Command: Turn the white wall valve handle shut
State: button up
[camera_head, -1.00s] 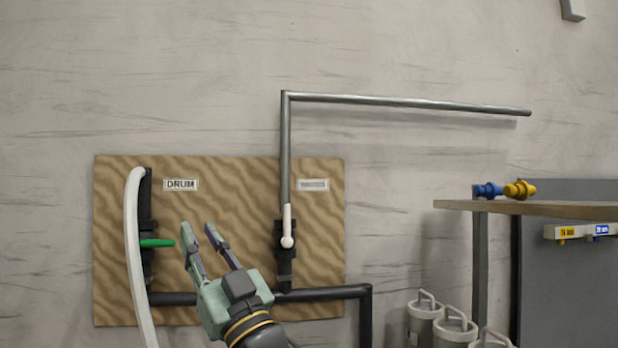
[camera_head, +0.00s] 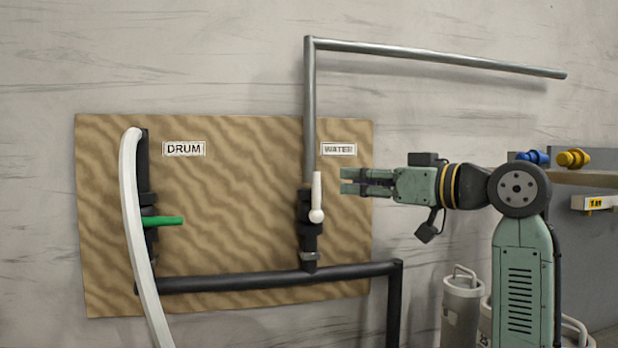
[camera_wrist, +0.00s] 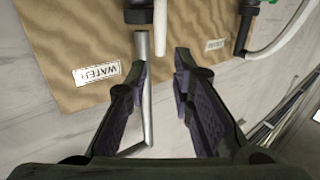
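The white valve handle (camera_head: 317,194) is on the right-hand valve, labelled WATER (camera_head: 338,149). It points upward, in line with its vertical grey pipe (camera_head: 310,120). My gripper (camera_head: 346,182) is to the right of the handle, pointing left at it, with a gap between them in the head view. In the wrist view the fingers (camera_wrist: 160,68) are spread apart with nothing held. The white handle (camera_wrist: 160,22) shows there at the top, beyond the fingertips. The pipe passes behind the gap between the fingers.
A green handle (camera_head: 163,221) sticks out sideways on the DRUM valve at left, beside a white hose (camera_head: 133,220). A black pipe (camera_head: 270,281) runs below both valves. At right are a shelf (camera_head: 590,178) with blue and yellow fittings and grey canisters (camera_head: 462,310).

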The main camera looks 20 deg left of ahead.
jog(key=p, duration=0.3)
send_over(316, 210)
jog(key=d, duration=0.1)
jog(key=shift+w+a, duration=0.4)
jog(key=shift+a, duration=0.2)
jog(key=shift+c, duration=0.3)
grip_shut()
